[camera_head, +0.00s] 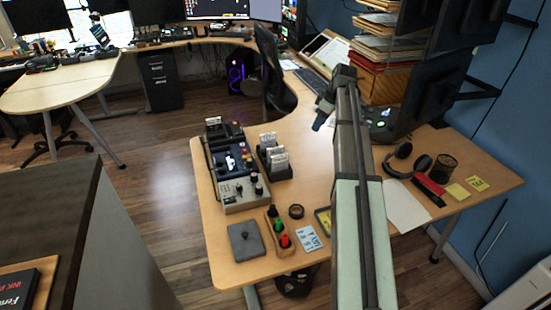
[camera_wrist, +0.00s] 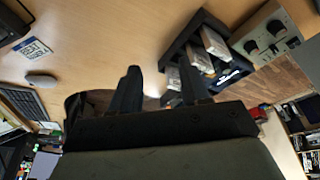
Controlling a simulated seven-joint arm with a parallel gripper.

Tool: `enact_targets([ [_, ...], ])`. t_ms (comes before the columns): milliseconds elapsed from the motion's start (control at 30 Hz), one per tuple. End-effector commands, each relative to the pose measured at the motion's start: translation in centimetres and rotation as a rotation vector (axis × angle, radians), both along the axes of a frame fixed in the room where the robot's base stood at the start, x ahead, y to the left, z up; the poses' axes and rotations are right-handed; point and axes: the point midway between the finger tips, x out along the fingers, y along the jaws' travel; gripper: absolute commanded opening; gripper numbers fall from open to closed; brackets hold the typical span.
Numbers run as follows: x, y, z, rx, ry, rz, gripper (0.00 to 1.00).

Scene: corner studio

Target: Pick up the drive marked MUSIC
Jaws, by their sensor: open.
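A black rack (camera_head: 278,172) on the desk holds upright items with white labels, a rear one (camera_head: 268,140) and a front one (camera_head: 278,160). They may be the drives, but I cannot read MUSIC on any of them. The rack (camera_wrist: 205,18) also shows in the wrist view with several labelled items (camera_wrist: 213,42). My gripper (camera_wrist: 158,90) is open, with nothing seen between its fingers. Its right finger overlaps the rack's lower edge in that view. In the head view my gripper (camera_head: 322,112) is right of the rack, apart from it, partly hidden by my arm.
A grey knobbed box (camera_head: 242,193) and dark devices stand left of the rack. In front are a dark square pad (camera_head: 246,241), a wooden tray (camera_head: 279,231) of coloured pieces and a tape roll (camera_head: 296,211). Headphones (camera_head: 407,162) lie right. Desk between rack and gripper is clear.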

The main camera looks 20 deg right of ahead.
Motion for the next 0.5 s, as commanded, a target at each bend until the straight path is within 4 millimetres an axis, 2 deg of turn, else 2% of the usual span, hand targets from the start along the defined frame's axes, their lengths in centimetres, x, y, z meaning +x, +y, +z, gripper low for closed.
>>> enact_targets([
  [33, 1.1, 1.9, 0.0, -0.036, 0.014, 0.096, 0.46],
  [100, 2.0, 4.2, 0.0, -0.09, 0.036, 0.232, 0.46],
  [300, 4.0, 10.3, 0.1, -0.213, 0.096, 0.585, 0.46],
  [500, 4.9, 14.0, 0.3, -0.278, 0.136, 0.803, 0.46],
])
